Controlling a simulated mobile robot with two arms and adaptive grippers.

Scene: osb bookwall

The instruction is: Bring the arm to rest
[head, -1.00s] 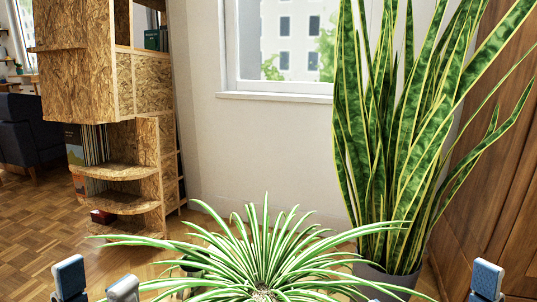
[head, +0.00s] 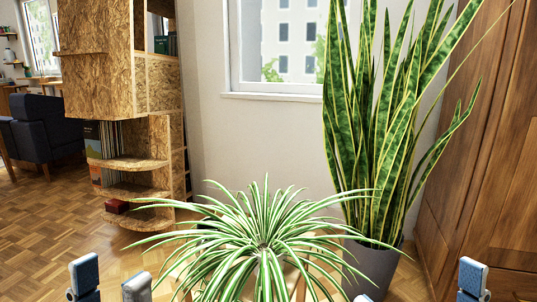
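My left gripper (head: 110,284) shows at the bottom left of the head view, with two blue-grey fingertips standing apart and nothing seen between them. Its lower part is cut off by the frame edge. A spider plant (head: 262,240) with striped leaves stands between the two grippers, on what looks like a pale wooden stand. Neither gripper is seen touching it.
A tall snake plant in a grey pot (head: 371,268) stands behind on the right, near a wooden cabinet (head: 490,170). An OSB bookshelf (head: 100,60) with rounded shelves stands at the left. A dark armchair (head: 45,128) is farther back. Parquet floor (head: 50,220) is open at left.

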